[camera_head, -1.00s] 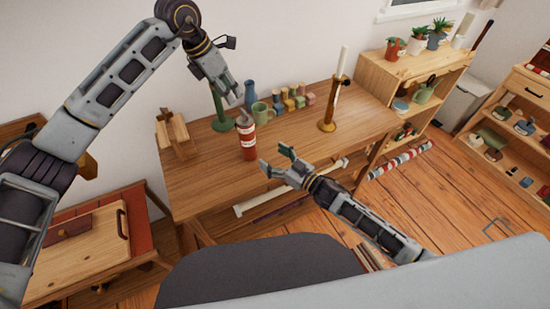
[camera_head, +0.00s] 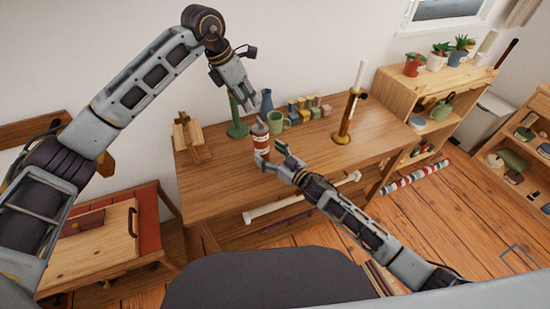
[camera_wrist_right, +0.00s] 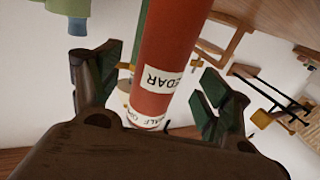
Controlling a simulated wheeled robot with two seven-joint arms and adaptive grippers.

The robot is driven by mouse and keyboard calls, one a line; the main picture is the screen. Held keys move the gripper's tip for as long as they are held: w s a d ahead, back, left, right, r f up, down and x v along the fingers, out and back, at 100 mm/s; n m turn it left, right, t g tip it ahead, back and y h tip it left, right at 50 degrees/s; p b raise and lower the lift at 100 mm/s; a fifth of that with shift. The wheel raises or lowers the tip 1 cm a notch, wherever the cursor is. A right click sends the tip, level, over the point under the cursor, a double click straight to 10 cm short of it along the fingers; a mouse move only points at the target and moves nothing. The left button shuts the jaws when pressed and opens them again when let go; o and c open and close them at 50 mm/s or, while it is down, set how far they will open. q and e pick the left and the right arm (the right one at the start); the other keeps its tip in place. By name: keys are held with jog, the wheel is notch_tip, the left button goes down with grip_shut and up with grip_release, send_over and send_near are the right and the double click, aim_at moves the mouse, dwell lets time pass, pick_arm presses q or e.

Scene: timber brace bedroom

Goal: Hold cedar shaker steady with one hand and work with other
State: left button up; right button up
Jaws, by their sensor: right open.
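The cedar shaker (camera_head: 260,138), a red cylinder with a dark grey top and white labels, stands upright near the front edge of the wooden table. My right gripper (camera_head: 268,154) is open at the shaker's near side. In the right wrist view, its two green-padded fingers (camera_wrist_right: 158,90) lie on either side of the red shaker body (camera_wrist_right: 172,45), with visible gaps. Part of "CEDAR" is readable on the label. My left gripper (camera_head: 247,107) points down just above the shaker's top; whether its fingers are apart is unclear.
A green stand (camera_head: 237,128), blue bottle (camera_head: 266,101) and green mug (camera_head: 278,121) stand close behind the shaker. Several small coloured blocks (camera_head: 308,108) are behind them. A candle holder (camera_head: 343,134) stands right, a wooden rack (camera_head: 190,135) left. The table's right front is clear.

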jog(key=shift+x, duration=2.35)
